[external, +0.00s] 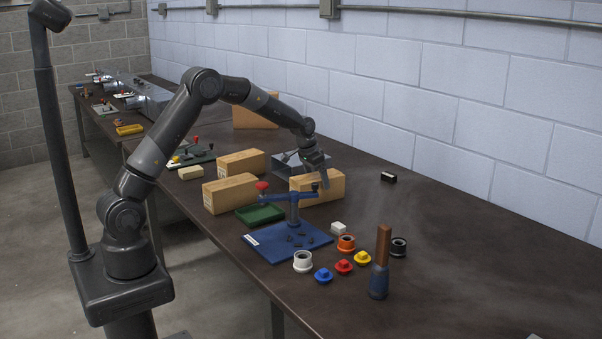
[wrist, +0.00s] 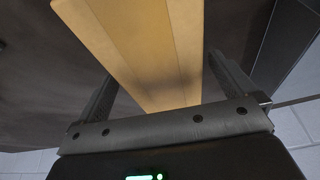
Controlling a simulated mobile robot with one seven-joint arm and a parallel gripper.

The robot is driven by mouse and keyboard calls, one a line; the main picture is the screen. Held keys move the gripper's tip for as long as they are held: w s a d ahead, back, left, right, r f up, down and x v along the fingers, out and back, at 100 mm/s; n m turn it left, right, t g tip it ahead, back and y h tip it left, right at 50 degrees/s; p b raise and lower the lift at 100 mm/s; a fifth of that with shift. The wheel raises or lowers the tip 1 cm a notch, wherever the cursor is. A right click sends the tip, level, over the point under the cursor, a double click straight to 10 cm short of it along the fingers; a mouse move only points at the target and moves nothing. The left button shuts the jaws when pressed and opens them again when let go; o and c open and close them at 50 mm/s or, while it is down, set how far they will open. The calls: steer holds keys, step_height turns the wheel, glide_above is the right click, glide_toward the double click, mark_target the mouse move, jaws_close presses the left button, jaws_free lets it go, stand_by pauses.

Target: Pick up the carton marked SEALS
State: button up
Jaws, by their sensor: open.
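My gripper (external: 321,180) is at the right-hand carton (external: 312,194) on the bench, its fingers pointing down at the top. In the wrist view, my open gripper (wrist: 160,72) has one finger on each side of a tan carton (wrist: 145,45), with gaps showing beside it. Two similar cartons stand to the left, a rear one (external: 241,163) and a front one (external: 230,194). The lettering is too small to read, so I cannot tell which carton is marked SEALS.
A blue fixture (external: 285,243) with an upright post stands just in front of the carton, beside a green tray (external: 260,214). A clear-sided box (external: 288,165) is close behind. Small coloured caps and a wooden-handled tool (external: 382,262) stand front right. The right bench is mostly bare.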

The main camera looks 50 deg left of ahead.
steer(key=x, duration=0.3)
steer(key=shift+a, duration=0.1)
steer(key=c, duration=1.3)
